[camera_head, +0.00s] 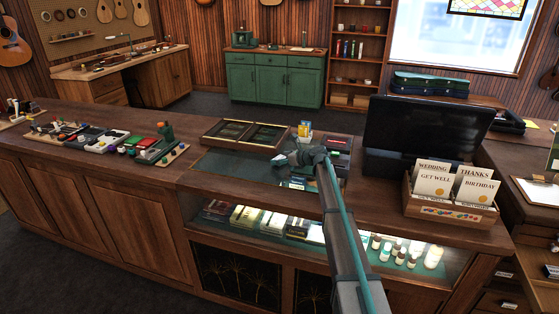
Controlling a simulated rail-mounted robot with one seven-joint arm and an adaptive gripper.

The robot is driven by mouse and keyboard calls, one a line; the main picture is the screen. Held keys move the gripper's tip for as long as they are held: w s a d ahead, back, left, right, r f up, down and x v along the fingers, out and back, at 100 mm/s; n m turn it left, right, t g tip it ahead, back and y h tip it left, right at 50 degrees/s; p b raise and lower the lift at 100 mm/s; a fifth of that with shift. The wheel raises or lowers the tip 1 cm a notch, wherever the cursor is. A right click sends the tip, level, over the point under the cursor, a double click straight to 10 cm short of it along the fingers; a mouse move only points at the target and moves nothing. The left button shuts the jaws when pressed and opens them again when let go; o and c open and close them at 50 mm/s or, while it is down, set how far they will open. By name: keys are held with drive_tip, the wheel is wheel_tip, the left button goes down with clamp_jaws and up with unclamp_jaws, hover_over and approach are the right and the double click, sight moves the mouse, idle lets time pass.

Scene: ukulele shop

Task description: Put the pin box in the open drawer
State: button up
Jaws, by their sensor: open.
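My gripper (303,160) is over the middle of the long wooden counter, near the dark mat. I see it from behind, small and partly covered by my own arm, and its jaws are open. I cannot clearly make out a pin box. A small yellow and blue item (304,129) stands just behind the gripper, too small to identify. Small drawer fronts with label holders (504,275) show at the lower right.
Shallow wooden display trays (246,133) lie left of my gripper. Small trays of goods (102,141) fill the counter's left part. A large black open case (425,130) and a card rack (450,206) stand on the right.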

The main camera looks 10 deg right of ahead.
drive_tip(key=b+v, duration=0.2)
drive_tip(key=v, duration=0.8)
drive_tip(key=shift+s, duration=0.15)
drive_tip(key=shift+o, duration=0.4)
drive_tip(key=shift+s+d+r+b, duration=0.15)
drive_tip(key=shift+s+d+b, duration=0.15)
drive_tip(key=shift+d, duration=0.1)
